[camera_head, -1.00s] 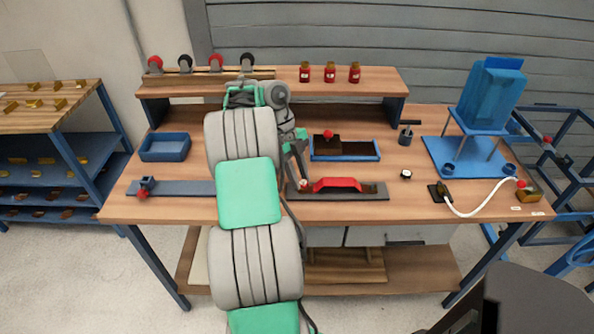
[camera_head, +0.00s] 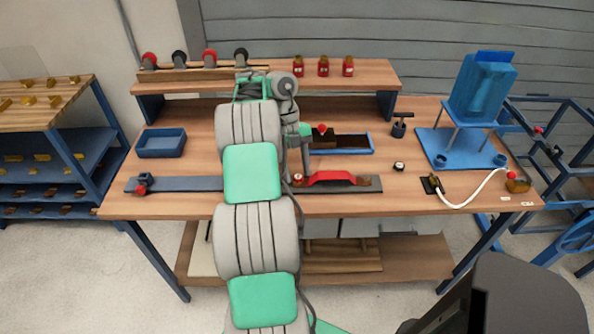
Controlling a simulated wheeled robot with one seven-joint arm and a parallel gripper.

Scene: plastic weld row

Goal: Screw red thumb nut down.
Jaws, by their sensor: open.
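A red strap-like clamp piece (camera_head: 331,177) lies on the dark grey strip (camera_head: 374,186) at the middle of the bench's front. A small red round part (camera_head: 298,177) shows at its left end, just below my gripper; it may be the thumb nut. My gripper (camera_head: 300,169) reaches down over that end, and its fingers are small and partly hidden by my arm. It is open, with nothing seen held. Whether it touches the red part I cannot tell. Another red knob (camera_head: 322,129) stands on a brown block in the blue-edged tray (camera_head: 356,152) behind.
A blue bin (camera_head: 161,144) and a red-knobbed clamp (camera_head: 143,181) on the strip's left part are on the left. A blue stand (camera_head: 482,95), a black press tool (camera_head: 400,127) and a white hose (camera_head: 468,202) are on the right. Three red jars (camera_head: 323,67) stand on the shelf.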

